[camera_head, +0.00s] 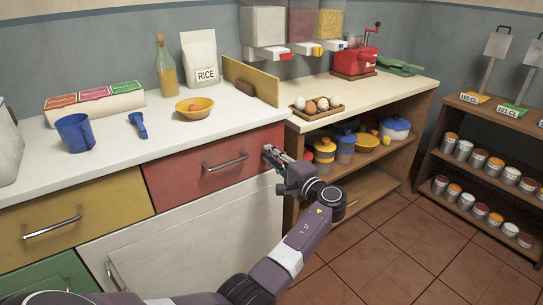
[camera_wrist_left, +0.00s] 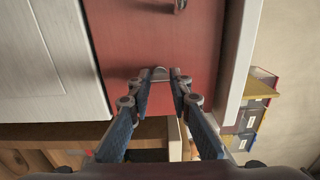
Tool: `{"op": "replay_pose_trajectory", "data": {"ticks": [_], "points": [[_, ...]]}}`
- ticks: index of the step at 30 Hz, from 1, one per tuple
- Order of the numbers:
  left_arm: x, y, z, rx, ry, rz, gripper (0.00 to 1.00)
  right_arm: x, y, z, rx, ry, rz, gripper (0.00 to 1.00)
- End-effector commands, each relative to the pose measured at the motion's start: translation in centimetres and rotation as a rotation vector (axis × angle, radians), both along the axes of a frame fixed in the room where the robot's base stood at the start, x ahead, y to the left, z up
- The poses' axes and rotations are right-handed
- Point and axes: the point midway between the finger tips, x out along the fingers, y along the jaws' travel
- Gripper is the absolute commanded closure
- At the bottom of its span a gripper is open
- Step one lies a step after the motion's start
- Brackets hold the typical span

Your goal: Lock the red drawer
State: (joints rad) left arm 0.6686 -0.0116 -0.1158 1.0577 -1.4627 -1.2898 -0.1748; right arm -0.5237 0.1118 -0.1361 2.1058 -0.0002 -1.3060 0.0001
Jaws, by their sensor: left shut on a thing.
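The red drawer (camera_head: 215,165) is in the counter front and looks closed, its front about level with its neighbours. Its bar handle (camera_head: 225,162) is in the middle. In the left wrist view the red front (camera_wrist_left: 130,45) fills the upper middle. My left gripper (camera_head: 270,154) is at the right end of the drawer front. In the left wrist view my left gripper (camera_wrist_left: 163,80) is shut on a small metal lock piece (camera_wrist_left: 159,71) on the red front. The fingertips partly hide this piece, so I cannot tell its setting. My right gripper is out of view.
A yellow drawer (camera_head: 75,225) is left of the red one, with a white door (camera_head: 190,245) below. An open shelf with pots (camera_head: 345,150) is to the right. An egg tray (camera_head: 317,109) and a yellow bowl (camera_head: 195,108) stand on the counter.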

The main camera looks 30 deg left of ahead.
Motion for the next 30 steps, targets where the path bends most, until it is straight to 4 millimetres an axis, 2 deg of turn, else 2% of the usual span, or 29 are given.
{"op": "replay_pose_trajectory", "data": {"ticks": [1, 2, 6, 17, 20, 30], "points": [[0.1, 0.0, 0.3, 0.004, -0.003, -0.004, 1.0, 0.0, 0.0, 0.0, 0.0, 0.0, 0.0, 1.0], [0.1, 0.0, 0.3, 0.004, -0.003, -0.004, 0.79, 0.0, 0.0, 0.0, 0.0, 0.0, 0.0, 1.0], [0.1, 0.0, 0.2, 0.003, -0.002, -0.003, 0.64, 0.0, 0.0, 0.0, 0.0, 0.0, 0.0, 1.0], [-0.1, -0.5, 0.0, 0.001, -0.001, -0.002, 0.64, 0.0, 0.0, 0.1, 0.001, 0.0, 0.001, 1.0], [-0.6, -1.7, -0.1, 0.001, 0.0, -0.003, 0.64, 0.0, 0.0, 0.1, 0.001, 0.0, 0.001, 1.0], [-3.3, -8.3, 0.0, 0.0, -0.001, -0.004, 0.64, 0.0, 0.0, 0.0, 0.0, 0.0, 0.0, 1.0]]}}
